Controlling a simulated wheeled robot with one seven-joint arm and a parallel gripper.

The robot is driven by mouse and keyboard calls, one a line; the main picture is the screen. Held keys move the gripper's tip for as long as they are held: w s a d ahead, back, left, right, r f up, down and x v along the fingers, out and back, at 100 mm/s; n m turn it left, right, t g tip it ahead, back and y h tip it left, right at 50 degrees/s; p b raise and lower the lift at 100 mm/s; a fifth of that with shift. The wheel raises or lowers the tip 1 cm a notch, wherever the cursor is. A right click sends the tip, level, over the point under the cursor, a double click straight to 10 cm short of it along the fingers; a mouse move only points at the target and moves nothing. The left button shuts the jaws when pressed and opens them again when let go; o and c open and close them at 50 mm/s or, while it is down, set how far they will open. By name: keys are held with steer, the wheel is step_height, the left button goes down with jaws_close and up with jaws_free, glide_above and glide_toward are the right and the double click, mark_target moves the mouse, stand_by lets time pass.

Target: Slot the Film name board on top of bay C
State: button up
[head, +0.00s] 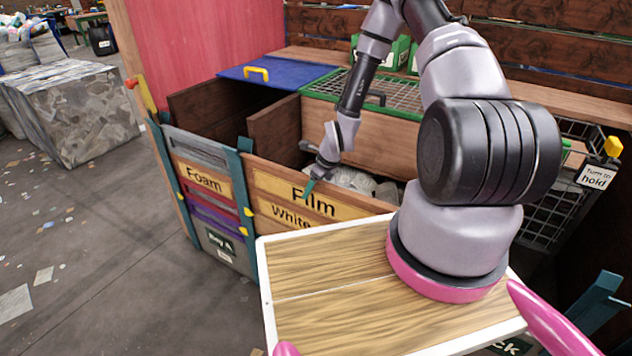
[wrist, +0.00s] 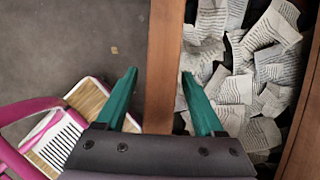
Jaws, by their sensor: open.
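The Film name board (head: 313,197), pale wood with black lettering, stands at the top front of the middle bay, above a board reading White (head: 290,217). My gripper (head: 309,188) is at the Film board's upper edge, with one teal finger in front of its face. In the wrist view, my gripper (wrist: 159,73) is open, its fingers on either side of a brown wooden edge (wrist: 161,60), with gaps showing. I cannot tell whether that edge is the board or the bay wall. No bay C label is readable.
Crumpled white paper (wrist: 235,85) fills the bay behind the edge. A blue lid (head: 290,75) and a green mesh lid (head: 400,98) lie behind. A grey bale (head: 75,110) stands left on open floor.

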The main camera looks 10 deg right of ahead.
steer(key=shift+f, duration=0.2)
steer(key=shift+c, duration=0.3)
jaws_close()
steer(key=c, duration=1)
jaws_free()
jaws_close()
steer(key=shift+w+r, duration=0.1)
stand_by(0.8)
